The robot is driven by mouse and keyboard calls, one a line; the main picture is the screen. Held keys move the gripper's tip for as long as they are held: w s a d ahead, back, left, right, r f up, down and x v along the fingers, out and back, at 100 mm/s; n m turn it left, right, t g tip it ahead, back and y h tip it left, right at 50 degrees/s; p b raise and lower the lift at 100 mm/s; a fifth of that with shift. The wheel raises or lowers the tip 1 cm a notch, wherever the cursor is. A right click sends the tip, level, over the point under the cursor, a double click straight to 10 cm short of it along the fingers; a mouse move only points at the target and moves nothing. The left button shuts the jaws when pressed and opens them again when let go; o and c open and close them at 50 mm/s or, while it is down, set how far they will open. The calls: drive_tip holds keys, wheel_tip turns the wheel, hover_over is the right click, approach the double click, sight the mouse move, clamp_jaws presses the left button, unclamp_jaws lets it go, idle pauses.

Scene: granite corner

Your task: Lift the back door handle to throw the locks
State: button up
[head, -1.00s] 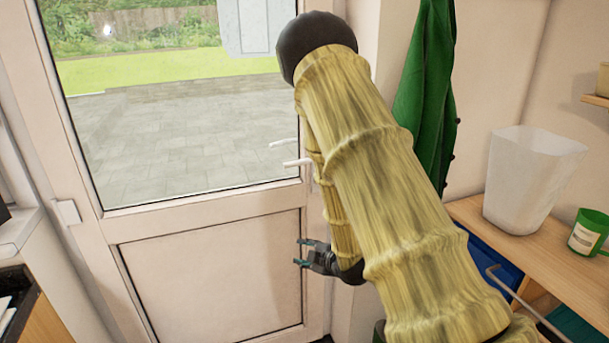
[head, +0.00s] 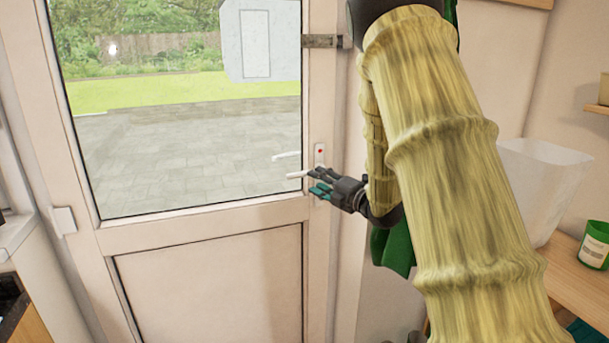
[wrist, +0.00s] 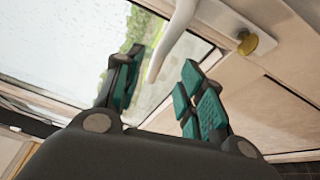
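The back door (head: 215,228) is white with a glass upper pane and appears closed. Its white lever handle (head: 296,175) sticks out to the left near the door's right edge, roughly level. My gripper (head: 320,183) is at the handle, its fingers pointing left, close to the lever's right part. In the wrist view the curved white handle (wrist: 171,40) reaches down between the tips of my gripper (wrist: 160,70). The teal-padded fingers stand apart with a gap beside the lever, so it is not clamped. Contact cannot be told.
A handle plate with a red dot (head: 320,151) sits above the lever. A brass knob (wrist: 248,43) shows beside the handle in the wrist view. A metal latch (head: 321,41) is higher up.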

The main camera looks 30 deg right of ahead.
sight(304, 174)
drive_tip(key=w, duration=0.3)
drive_tip(key=w+a, duration=0.1)
drive_tip(key=w, duration=0.2)
drive_tip(key=shift+w+a+r+p, duration=0.2)
drive_tip(key=shift+w+p, duration=0.1)
drive_tip(key=shift+p, duration=0.1)
